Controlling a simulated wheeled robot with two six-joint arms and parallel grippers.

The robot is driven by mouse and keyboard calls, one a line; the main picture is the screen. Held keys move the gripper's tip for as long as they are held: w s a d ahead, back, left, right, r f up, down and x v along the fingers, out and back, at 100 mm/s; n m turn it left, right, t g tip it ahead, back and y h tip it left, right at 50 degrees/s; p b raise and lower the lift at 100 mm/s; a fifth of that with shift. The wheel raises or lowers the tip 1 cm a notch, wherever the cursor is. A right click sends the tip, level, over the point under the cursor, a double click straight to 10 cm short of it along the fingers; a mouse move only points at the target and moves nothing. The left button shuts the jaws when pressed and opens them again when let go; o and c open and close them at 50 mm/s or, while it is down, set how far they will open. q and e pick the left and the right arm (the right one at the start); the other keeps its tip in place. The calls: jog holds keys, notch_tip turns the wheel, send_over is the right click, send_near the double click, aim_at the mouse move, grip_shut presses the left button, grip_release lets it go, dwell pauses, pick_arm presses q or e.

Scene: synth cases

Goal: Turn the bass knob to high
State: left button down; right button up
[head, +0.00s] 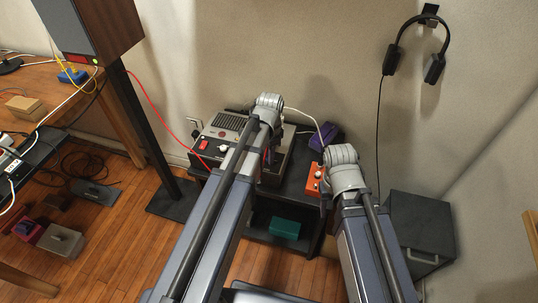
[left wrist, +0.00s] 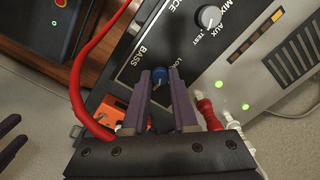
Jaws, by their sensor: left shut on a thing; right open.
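The amplifier (head: 222,139) stands on a dark stand; its black panel (left wrist: 185,32) fills much of the left wrist view. The knob's pointer direction cannot be made out. In the head view the left arm hides this knob. My right gripper (left wrist: 10,138) shows at the left edge of the left wrist view, open, fingers apart and empty.
A grey selector knob (left wrist: 210,17) sits farther along the panel. A red cable (left wrist: 90,65) runs close beside my left gripper; red and white plugs (left wrist: 208,114) are on its other side. An orange box (head: 314,180) is near my right arm. Headphones (head: 416,45) hang on the wall.

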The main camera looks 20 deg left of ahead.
dwell(0.5)
pick_arm(q)
jog(key=c, duration=0.7)
grip_release()
jog(key=shift+r, duration=0.1)
notch_tip(320, 180, up, 8)
jog(key=p, duration=0.8)
jog(key=shift+s+d, duration=0.1)
jog(key=shift+s, duration=0.05)
jog(key=shift+f, duration=0.2)
jog(key=s+d+r+n+p, duration=0.3)
jog(key=s+d+r+p, duration=0.1)
jog(key=s, duration=0.3)
jog(key=s+d+r+n+y+p, duration=0.1)
jog(key=s+d+r+n+p, duration=0.2)
jog(key=s+d, duration=0.3)
jog(key=shift+s+d+r+g+p, duration=0.3)
jog(key=shift+s+r+p, duration=0.25)
jog(key=shift+s, duration=0.35)
